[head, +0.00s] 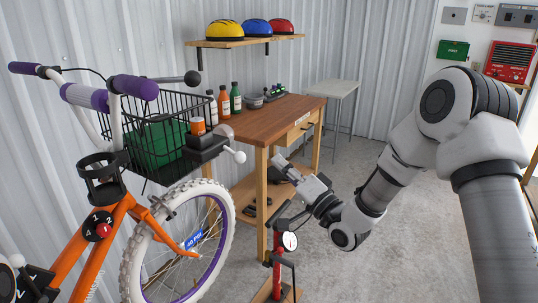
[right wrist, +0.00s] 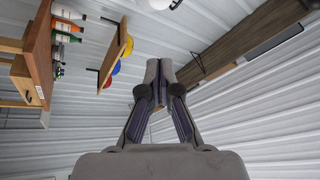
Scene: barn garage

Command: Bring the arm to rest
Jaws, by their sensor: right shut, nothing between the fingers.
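My right arm comes in from the right in the head view, bent at the elbow, with its forearm angled down to the left. My right gripper (head: 281,166) is in front of the wooden workbench's right side, below tabletop height, and holds nothing. In the right wrist view its two fingers (right wrist: 159,72) meet at the tips, with nothing between them. The workbench (head: 268,112) has a drawer and a lower shelf. I cannot tell the exact gap between the gripper and the bench. My left gripper is not in view.
An orange bicycle (head: 93,252) with a wire basket (head: 171,104) fills the left. A red floor pump (head: 277,262) stands below my right gripper. Bottles (head: 224,102) stand on the bench. Helmets (head: 257,27) sit on a wall shelf. Open concrete floor lies behind my right arm.

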